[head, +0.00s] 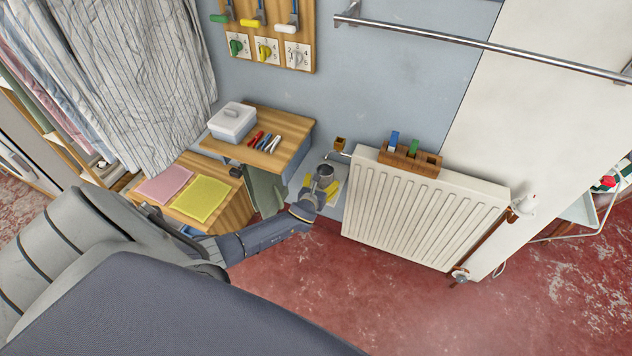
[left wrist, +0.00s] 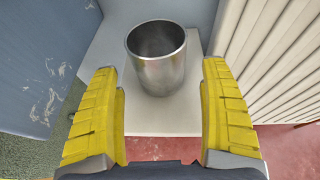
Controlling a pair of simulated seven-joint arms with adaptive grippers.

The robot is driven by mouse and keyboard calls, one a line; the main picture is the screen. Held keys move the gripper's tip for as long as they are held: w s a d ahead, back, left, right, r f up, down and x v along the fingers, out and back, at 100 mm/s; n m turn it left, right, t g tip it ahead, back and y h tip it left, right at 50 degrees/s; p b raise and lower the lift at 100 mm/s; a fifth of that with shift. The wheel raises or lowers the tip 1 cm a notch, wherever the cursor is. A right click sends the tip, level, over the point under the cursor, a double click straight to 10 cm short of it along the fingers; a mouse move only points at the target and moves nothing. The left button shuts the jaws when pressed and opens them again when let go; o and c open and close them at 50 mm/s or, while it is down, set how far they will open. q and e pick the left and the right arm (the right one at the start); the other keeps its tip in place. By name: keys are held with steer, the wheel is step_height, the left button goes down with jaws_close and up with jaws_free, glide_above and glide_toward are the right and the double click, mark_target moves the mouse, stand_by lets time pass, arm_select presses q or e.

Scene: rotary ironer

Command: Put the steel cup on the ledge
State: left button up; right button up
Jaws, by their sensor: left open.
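The steel cup (left wrist: 157,62) stands upright on a pale ledge (left wrist: 170,118) in the left wrist view. In the head view the cup (head: 325,171) shows between the small wooden cabinet and the radiator. My left gripper (head: 320,187) is open, its yellow fingers pointing toward the cup. In the left wrist view the left gripper (left wrist: 161,72) has one finger on each side of the cup, with a gap to it on both sides. The cup looks empty inside. My right gripper is not in view.
A ribbed white radiator (head: 420,213) stands close on the right, with a wooden block holder (head: 408,158) on top. A wooden cabinet top (head: 285,127) with a white box (head: 232,121) and pens is to the left. Pink and yellow cloths (head: 202,198) lie lower left.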

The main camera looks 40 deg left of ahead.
arm_select(q)
steer(key=v, duration=0.7)
steer(key=s+d+f+n+g+h, duration=0.15)
steer(key=s+f+n+g, duration=0.4)
steer(key=s+f, duration=0.75)
steer(key=s+d+f+n+g, duration=0.2)
steer(key=s+f+n, duration=0.8)
steer(key=f, duration=0.5)
steer(key=s+d+f+n+g, duration=0.1)
steer(key=s+d+f+n, duration=0.2)
steer(key=s, duration=0.7)
steer(key=s+d+f+n+g+h, duration=0.1)
steer(key=s+d+f+n, duration=0.3)
steer(key=s, duration=0.7)
steer(key=s+d+f+n+g+h, duration=0.1)
steer(key=s+d+f+n+g, duration=0.1)
steer(key=s+n, duration=0.4)
steer(key=s+d+f, duration=0.1)
steer(key=s+f, duration=0.1)
steer(key=s, duration=0.2)
steer(key=shift+s+d+f+n, duration=0.25)
steer(key=shift+s+f+n, duration=0.05)
steer(key=shift+s+n, duration=0.1)
